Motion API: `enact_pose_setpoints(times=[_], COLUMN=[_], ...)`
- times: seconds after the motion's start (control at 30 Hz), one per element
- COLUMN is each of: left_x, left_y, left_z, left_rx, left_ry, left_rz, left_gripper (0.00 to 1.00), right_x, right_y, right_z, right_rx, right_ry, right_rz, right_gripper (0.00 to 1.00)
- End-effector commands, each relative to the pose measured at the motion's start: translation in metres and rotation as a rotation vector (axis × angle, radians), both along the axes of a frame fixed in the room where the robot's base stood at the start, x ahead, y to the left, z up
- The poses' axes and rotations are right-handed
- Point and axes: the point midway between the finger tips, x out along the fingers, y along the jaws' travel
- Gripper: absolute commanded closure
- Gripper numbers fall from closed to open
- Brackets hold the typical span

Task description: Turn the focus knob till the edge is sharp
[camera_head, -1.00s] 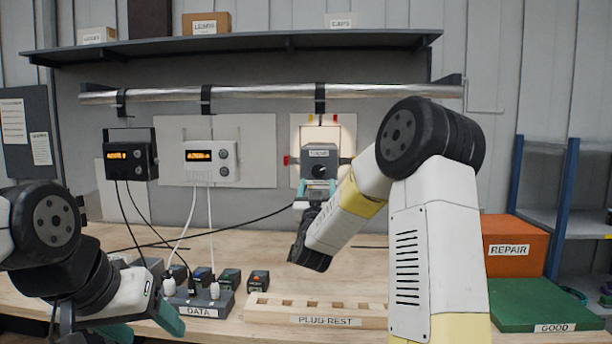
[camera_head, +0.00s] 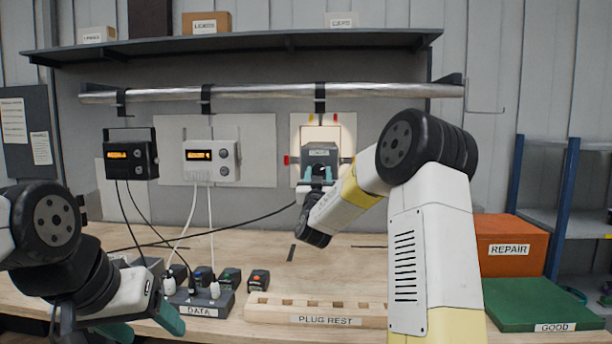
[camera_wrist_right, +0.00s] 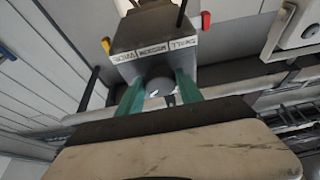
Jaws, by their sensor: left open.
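The focus knob is a round grey dial (camera_wrist_right: 160,87) with a pale mark, on the face of a grey box (camera_head: 320,155) mounted before a lit pale panel on the wall. In the head view my right gripper (camera_head: 319,173) is at the knob and largely covers it. In the right wrist view its two teal fingers (camera_wrist_right: 160,92) stand on either side of the knob. I cannot tell whether they press on it. My left gripper (camera_head: 143,326) is open and empty at the lower left, low by the bench front.
Two display units, one black (camera_head: 130,154) and one white (camera_head: 211,160), hang on the wall with cables to the DATA block (camera_head: 202,308). A wooden PLUG REST (camera_head: 315,311) lies on the bench. An orange REPAIR box (camera_head: 508,246) and green GOOD tray (camera_head: 540,305) stand right.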

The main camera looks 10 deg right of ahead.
Motion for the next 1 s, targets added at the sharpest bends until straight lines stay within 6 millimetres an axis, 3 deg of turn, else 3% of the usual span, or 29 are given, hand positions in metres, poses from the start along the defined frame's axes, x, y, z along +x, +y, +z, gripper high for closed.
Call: enact_pose_setpoints(times=[0.1, 0.5, 0.8, 0.83, 0.9, 1.0], left_x=[0.0000, 0.0000, 0.0000, 0.0000, 0.0000, 0.0000], left_y=[0.0000, 0.0000, 0.0000, 0.0000, 0.0000, 0.0000], left_z=[0.0000, 0.0000, 0.0000, 0.0000, 0.0000, 0.0000], left_rx=[0.000, 0.000, 0.000, 0.000, 0.000, 0.000], left_ry=[0.000, 0.000, 0.000, 0.000, 0.000, 0.000], left_rz=[0.000, 0.000, 0.000, 0.000, 0.000, 0.000], left_gripper=[0.36, 0.36, 0.36, 0.36, 0.36, 0.36], right_x=[-0.0002, 0.0010, 0.0009, 0.0008, 0.0008, 0.0008], right_y=[-0.0003, 0.0042, 0.0031, 0.0031, 0.0031, 0.0030], right_z=[0.0001, -0.0002, -0.0008, -0.0008, -0.0007, -0.0004], right_rx=[0.000, 0.321, 0.338, 0.338, 0.337, 0.337], right_ry=[0.000, -0.091, -0.095, -0.095, -0.095, -0.095], right_rz=[-0.001, 0.002, 0.000, 0.000, 0.000, 0.000], right_gripper=[0.97, 0.97, 0.97, 0.51, 0.37, 0.36])
